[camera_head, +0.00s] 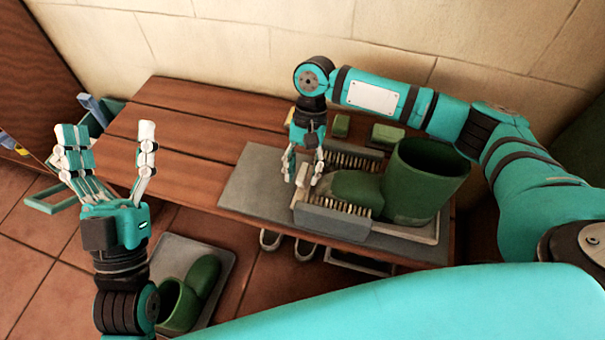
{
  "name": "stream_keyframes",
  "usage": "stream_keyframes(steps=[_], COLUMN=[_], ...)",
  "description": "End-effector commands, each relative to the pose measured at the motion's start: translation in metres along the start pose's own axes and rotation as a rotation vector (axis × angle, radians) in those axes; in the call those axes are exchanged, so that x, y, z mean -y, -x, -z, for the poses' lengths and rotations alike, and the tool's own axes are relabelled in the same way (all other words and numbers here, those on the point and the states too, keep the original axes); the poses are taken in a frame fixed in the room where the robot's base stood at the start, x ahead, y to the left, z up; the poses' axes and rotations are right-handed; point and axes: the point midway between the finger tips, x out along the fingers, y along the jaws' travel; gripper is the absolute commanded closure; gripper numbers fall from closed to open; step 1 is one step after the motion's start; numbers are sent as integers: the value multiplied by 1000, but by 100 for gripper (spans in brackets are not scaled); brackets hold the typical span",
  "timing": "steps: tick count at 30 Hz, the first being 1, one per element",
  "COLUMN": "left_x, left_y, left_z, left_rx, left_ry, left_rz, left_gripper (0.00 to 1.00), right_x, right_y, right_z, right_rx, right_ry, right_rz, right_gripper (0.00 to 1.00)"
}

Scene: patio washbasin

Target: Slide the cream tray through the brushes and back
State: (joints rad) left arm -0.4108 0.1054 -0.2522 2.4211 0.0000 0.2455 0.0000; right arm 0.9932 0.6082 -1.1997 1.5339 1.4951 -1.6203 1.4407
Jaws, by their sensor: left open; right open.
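The cream tray (436,229) lies on the grey mat (245,187) at the right end of the bench. A green boot (415,182) stands on it, its toe pointing left between the back brush (347,160) and the front brush (332,208). The boot and brushes hide much of the tray. My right gripper (304,172) points down, open, over the pale left end of the tray between the brushes. I cannot tell whether its fingers touch it. My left gripper (105,160) is open and empty, fingers up, left of the bench and away from the tray.
Two small green blocks (387,134) sit behind the brushes. The left part of the wooden bench (190,150) is clear. A green crate (94,118) stands left. A wall closes the back.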

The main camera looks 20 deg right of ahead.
Motion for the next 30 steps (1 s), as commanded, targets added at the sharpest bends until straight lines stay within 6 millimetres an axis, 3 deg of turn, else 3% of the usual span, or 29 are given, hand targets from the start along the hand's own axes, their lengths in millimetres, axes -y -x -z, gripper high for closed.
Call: stream_keyframes(steps=[13, 23, 30], left_x=[-2, -1, -1], left_y=[1, 1, 0], left_z=[12, 12, 12], left_rx=[-69, -68, -68], left_ry=[3, 3, 2], left_rz=[-3, -3, -3], left_gripper=[23, 23, 23], right_x=[0, 0, -1], right_y=[-7, -7, -7], right_z=[0, 0, 0], right_rx=[0, 0, 0], right_ry=[0, 0, 0], right_rz=[-1, -1, -2], right_gripper=[60, 100, 100])
